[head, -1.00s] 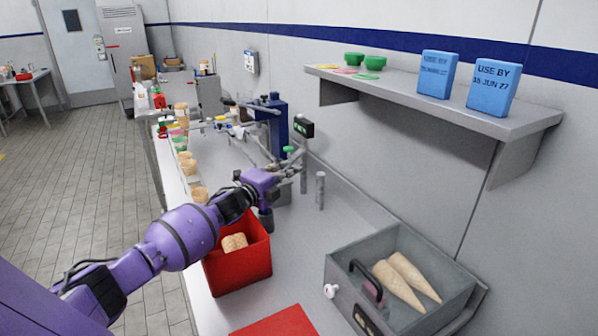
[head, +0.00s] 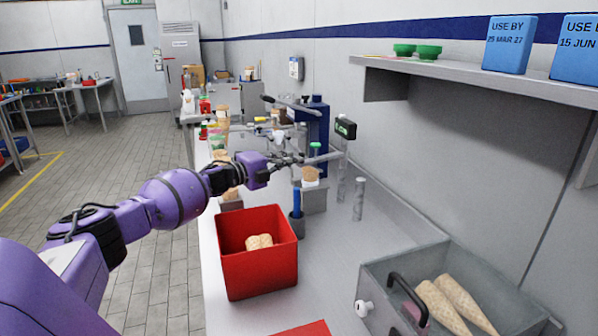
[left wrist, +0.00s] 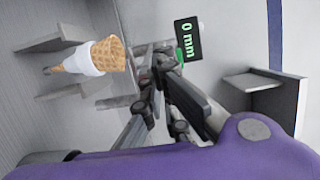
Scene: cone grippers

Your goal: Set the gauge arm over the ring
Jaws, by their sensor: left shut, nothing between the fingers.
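The gauge has a black display (head: 345,128) that reads "0 mm" in the left wrist view (left wrist: 188,40). Its grey gauge arm (head: 328,157) extends level from the post, with a green knob (head: 315,149) on top. My left gripper (head: 297,160) is shut and empty, close beside the arm near the knob; whether they touch I cannot tell. It also shows in the left wrist view (left wrist: 155,82). Below the arm a cone (head: 310,174) with a white band stands on a grey block (head: 313,198); it shows in the left wrist view (left wrist: 108,54). The ring itself I cannot make out clearly.
A red bin (head: 260,275) with cone pieces stands in front. A grey tray (head: 375,270) with two cones and a black handle lies right. A short grey post (head: 359,198) stands right of the gauge. A wall shelf (head: 480,77) overhangs the right side.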

